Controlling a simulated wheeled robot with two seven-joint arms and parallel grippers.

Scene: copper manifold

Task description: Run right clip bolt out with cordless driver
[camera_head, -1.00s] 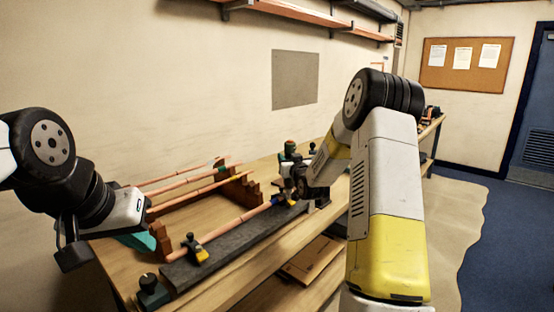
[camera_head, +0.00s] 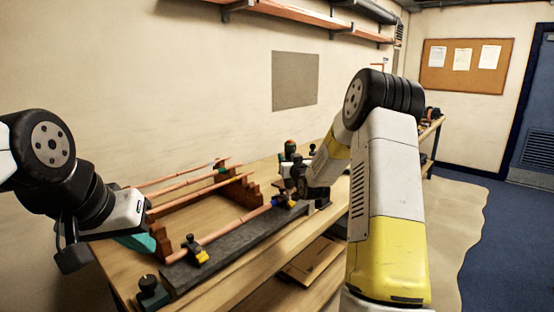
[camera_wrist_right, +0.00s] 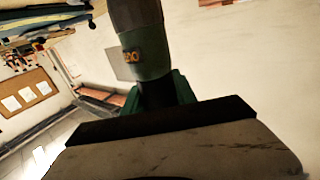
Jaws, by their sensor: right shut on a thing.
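The cordless driver, green and dark, shows in the head view (camera_head: 290,147) above the far end of the bench and close up in the right wrist view (camera_wrist_right: 146,55). My right gripper (camera_head: 286,186) is shut on it, partly hidden behind my own forearm. The right clip (camera_head: 279,203), a small dark and yellow piece, sits on the copper pipe just below. Its bolt is too small to make out, and I cannot tell whether the driver touches it. My left gripper (camera_head: 138,243), with teal fingers, hangs near the pipes' near end; its opening is unclear.
Copper pipes (camera_head: 225,226) run along stepped brown supports (camera_head: 240,188) and a dark grey rail (camera_head: 230,242). Another dark and yellow clip (camera_head: 194,250) sits on the near part of the rail. A dark knobbed block (camera_head: 151,291) stands at the near bench end. The wall lies behind.

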